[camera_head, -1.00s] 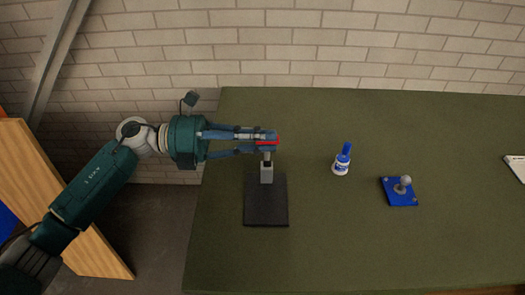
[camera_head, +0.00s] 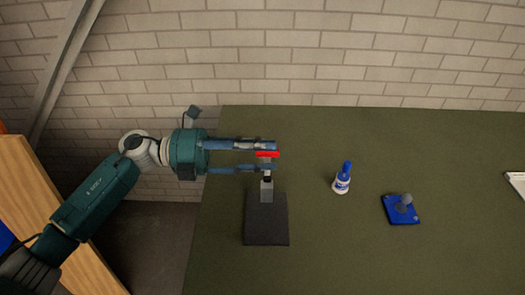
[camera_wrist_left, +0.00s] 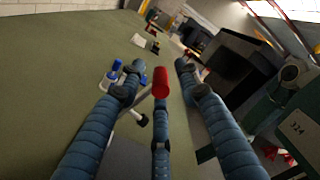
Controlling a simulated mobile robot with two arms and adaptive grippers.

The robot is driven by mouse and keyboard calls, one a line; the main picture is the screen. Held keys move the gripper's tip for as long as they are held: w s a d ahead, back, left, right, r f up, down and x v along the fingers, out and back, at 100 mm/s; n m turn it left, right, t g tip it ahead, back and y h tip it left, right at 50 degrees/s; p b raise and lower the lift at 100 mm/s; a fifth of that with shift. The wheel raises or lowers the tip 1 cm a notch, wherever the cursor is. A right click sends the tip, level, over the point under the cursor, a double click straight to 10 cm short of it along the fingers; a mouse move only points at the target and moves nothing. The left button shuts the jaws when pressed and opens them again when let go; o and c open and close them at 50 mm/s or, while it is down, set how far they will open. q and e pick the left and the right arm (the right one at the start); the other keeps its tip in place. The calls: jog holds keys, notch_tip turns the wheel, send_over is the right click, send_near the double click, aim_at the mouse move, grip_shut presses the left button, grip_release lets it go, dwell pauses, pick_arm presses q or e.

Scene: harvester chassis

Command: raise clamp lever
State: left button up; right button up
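The clamp lever's red handle (camera_head: 267,154) stands above the grey clamp body (camera_head: 267,188), on a dark base plate (camera_head: 266,222) near the table's left side. My left gripper (camera_head: 273,157) reaches in from the left, its blue fingers apart above and below the handle. In the left wrist view the red handle (camera_wrist_left: 160,82) shows between the spread outer fingers of the gripper (camera_wrist_left: 160,75), with clear gaps either side. A middle blue finger runs up toward the handle; whether it touches is unclear. My right gripper is out of view.
A blue-and-white bottle (camera_head: 342,179) and a blue plate with a grey ball-topped knob (camera_head: 402,209) stand to the right on the green table (camera_head: 400,150). A white object (camera_head: 516,183) lies at the far right edge. A brick wall is behind.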

pick_arm(q)
jog(key=a, duration=1.2)
dwell(0.3)
